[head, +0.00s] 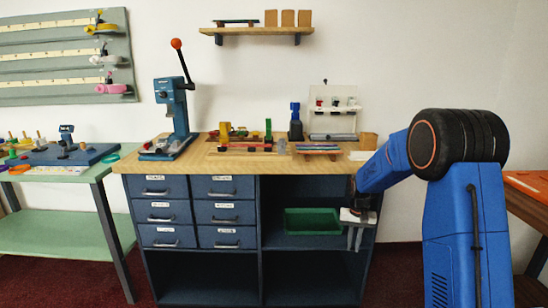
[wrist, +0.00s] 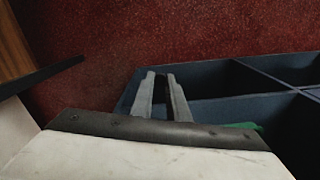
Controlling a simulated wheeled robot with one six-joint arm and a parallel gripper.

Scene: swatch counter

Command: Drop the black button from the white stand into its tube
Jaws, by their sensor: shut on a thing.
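My gripper (head: 355,240) hangs pointing down in front of the right end of the counter cabinet, below the counter top. In the wrist view its fingers (wrist: 162,80) are close together, with a narrow dark thing between them, which I take to be the black button (wrist: 161,86); its shape is too small to make out. A white stand (head: 343,97) with small coloured items stands at the back right of the wooden counter (head: 222,163). A small clear tube-like thing (head: 282,148) stands mid-counter; I cannot tell which button it is for.
A blue lever press (head: 177,115) stands on the counter's left. A green bin (head: 312,221) sits in the open shelf left of my gripper. A green side table (head: 60,213) is at left, an orange-topped one (head: 530,184) at right. The cabinet edge is close to my gripper.

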